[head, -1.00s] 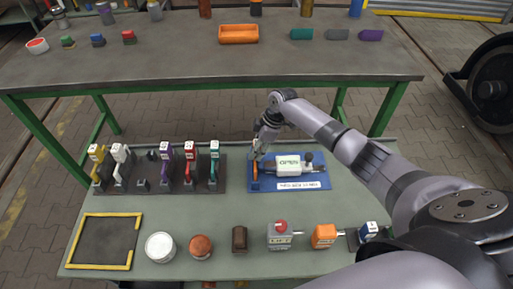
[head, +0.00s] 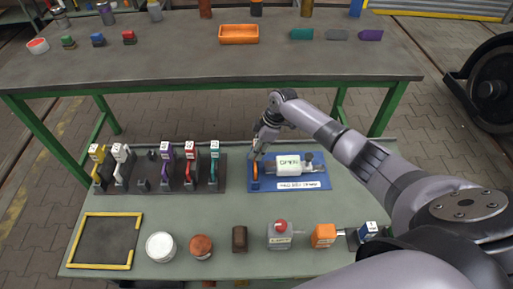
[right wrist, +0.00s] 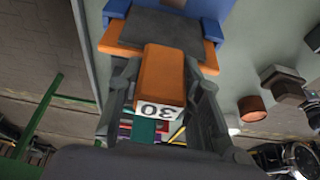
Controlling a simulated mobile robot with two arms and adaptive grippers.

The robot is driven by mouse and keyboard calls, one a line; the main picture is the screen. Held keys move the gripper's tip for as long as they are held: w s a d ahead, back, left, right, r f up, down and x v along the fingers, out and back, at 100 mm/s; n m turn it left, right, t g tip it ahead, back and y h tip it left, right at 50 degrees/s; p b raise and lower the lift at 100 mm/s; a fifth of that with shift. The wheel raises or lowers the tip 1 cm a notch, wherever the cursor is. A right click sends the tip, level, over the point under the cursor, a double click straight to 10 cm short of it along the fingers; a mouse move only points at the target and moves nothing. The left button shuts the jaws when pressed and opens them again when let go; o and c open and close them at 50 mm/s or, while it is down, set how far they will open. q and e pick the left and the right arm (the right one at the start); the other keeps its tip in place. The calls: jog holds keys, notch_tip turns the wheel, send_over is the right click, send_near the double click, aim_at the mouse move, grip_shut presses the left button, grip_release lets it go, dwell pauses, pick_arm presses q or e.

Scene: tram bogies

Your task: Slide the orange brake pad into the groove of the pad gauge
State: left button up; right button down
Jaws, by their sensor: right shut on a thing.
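The orange brake pad (head: 255,176) stands at the left end of the blue pad gauge (head: 320,183), which lies on the near table. My right gripper (head: 260,150) is shut on the pad's orange grip. In the right wrist view, the grip (right wrist: 162,75) is between the fingers, its end marked 30. The pad's grey face with an orange edge (right wrist: 112,48) lies beyond, against blue gauge parts (right wrist: 208,22). The groove is hidden, so how far the pad sits in it cannot be told. A white block marked OPEN (head: 289,163) is on the gauge. My left gripper is not in view.
A dark rack (head: 206,185) of colour-gripped pads stands left of the gauge. A yellow-edged mat (head: 105,240), round tins, a grey box with a red button (head: 281,237) and an orange block (head: 323,236) line the near edge. The table between is clear.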

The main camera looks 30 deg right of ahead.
jog(key=shift+r, duration=0.1)
jog(key=c, duration=1.2)
grip_release()
jog(key=shift+o, duration=0.7)
jog(key=v, duration=1.2)
